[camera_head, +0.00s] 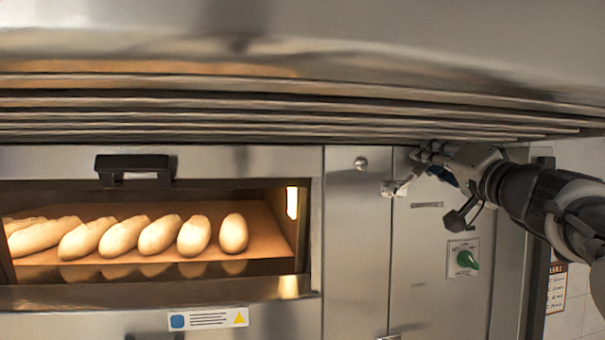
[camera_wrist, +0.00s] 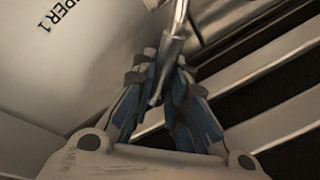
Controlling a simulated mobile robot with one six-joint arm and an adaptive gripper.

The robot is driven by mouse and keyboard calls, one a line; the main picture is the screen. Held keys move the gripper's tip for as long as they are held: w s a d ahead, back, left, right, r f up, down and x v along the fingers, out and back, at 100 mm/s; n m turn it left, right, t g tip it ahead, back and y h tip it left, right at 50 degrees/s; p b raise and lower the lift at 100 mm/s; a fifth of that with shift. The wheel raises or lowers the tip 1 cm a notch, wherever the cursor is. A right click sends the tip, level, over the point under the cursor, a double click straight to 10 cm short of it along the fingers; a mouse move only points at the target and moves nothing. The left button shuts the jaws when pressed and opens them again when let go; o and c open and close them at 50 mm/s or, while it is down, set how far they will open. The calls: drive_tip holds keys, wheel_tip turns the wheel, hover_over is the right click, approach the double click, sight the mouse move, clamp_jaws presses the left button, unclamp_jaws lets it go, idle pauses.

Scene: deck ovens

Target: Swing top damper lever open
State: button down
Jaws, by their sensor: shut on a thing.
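The top damper lever (camera_head: 402,186) is a short metal handle on the right-hand steel panel, just under the hood slats. Its pivot end is at the left and its arm slants up and right toward my gripper (camera_head: 428,158). In the wrist view the lever (camera_wrist: 172,50) is a grey metal rod running down between the two blue-padded fingers of my gripper (camera_wrist: 163,68). The fingers are closed in on the rod. A panel label ending in "PER 1" (camera_wrist: 58,14) shows beside it. The fingers hide part of the lever's end in the head view.
Hood slats (camera_head: 250,100) run close above my gripper. At left is a lit deck oven (camera_head: 50,298) with several loaves (camera_head: 159,236) and a black handle (camera_head: 135,163). A sign (camera_head: 556,290) hangs at right.

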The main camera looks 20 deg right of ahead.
drive_tip(key=shift+a+r+n+b, duration=0.25)
drive_tip(key=shift+n+b, duration=0.25)
drive_tip(key=shift+n, duration=0.2)
drive_tip(key=c, duration=1.6)
unclamp_jaws()
drive_tip(key=shift+o, duration=0.2)
drive_tip(key=v, duration=0.7)
drive_tip(key=shift+s, duration=0.25)
